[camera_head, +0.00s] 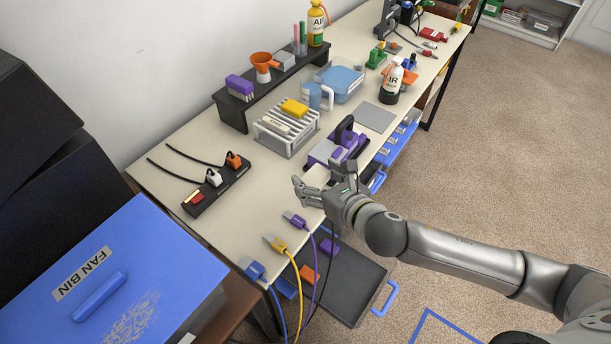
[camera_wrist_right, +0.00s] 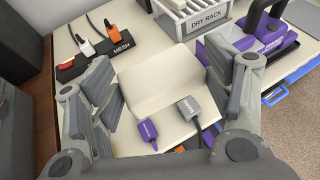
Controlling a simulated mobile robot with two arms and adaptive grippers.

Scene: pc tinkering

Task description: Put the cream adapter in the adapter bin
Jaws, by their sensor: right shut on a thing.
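The cream adapter (camera_wrist_right: 155,75) is a pale block between the two fingers of my right gripper (camera_wrist_right: 163,100) in the wrist view. Its pale colour is close to the tabletop's. In the head view my right gripper (camera_head: 318,193) is over the front edge of the workbench, shut on the adapter, which is mostly hidden by the fingers there. No container in view carries a readable adapter bin label. My left gripper is not in view.
A power strip (camera_head: 215,185) with plugs lies left of my right gripper. A dry rack (camera_head: 286,128) and a purple device (camera_head: 337,146) stand behind it. Purple (camera_head: 295,220), yellow (camera_head: 275,244) and blue (camera_head: 252,268) cable plugs lie along the front edge. A blue fan bin (camera_head: 150,275) is at lower left.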

